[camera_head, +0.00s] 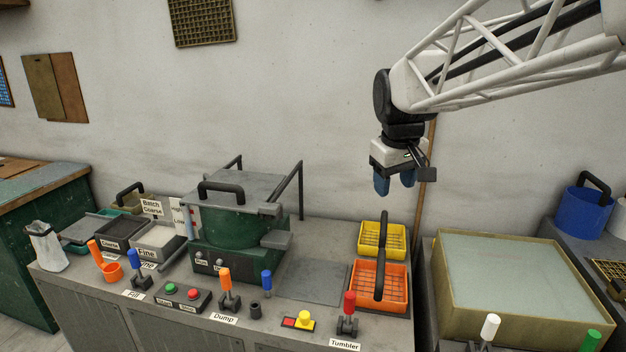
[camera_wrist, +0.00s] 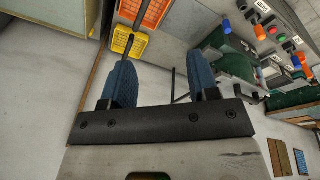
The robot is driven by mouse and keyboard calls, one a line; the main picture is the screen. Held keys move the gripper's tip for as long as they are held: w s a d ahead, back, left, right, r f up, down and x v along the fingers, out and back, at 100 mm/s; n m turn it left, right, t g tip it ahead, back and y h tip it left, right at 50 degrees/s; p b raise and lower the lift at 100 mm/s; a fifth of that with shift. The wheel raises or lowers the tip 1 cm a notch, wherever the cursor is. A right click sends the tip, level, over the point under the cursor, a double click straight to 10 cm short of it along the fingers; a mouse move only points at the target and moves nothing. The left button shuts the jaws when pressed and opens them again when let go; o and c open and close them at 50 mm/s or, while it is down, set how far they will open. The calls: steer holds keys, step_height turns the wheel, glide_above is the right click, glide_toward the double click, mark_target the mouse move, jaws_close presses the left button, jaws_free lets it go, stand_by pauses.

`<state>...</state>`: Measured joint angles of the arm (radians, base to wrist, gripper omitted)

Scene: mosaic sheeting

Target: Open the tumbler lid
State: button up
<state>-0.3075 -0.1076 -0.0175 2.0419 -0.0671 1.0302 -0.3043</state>
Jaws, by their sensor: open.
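The tumbler (camera_head: 232,226) is a green drum machine on the grey bench, left of centre in the head view. Its flat grey lid (camera_head: 240,187) lies on top, with a black handle (camera_head: 221,186) at its front, and looks closed. In the wrist view part of the green tumbler (camera_wrist: 236,66) shows at the right. My gripper (camera_head: 395,184) hangs high above the bench, to the right of the tumbler and above the baskets. Its blue fingers (camera_wrist: 162,84) are apart with nothing between them. It touches nothing.
Yellow (camera_head: 381,240) and orange (camera_head: 391,287) baskets stand right of the tumbler. A black frame bar (camera_head: 300,190) rises beside the lid. Levers, including a red one (camera_head: 348,303), line the bench front. A large tan box (camera_head: 515,275) stands at the right.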

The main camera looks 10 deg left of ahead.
steer(key=w+a+n, duration=0.3)
steer(key=w+a, duration=0.6)
steer(key=a, duration=0.3)
steer(key=n, duration=0.8)
glide_above(219, 184)
steer(key=s, duration=0.2)
steer(key=s+x, duration=0.2)
steer(key=x, duration=0.7)
steer(key=shift+w+a+f, duration=0.1)
steer(key=shift+w, duration=0.2)
steer(key=shift+f, duration=0.2)
steer(key=shift+x, duration=3.75)
steer(key=shift+c, duration=0.2)
jaws_close()
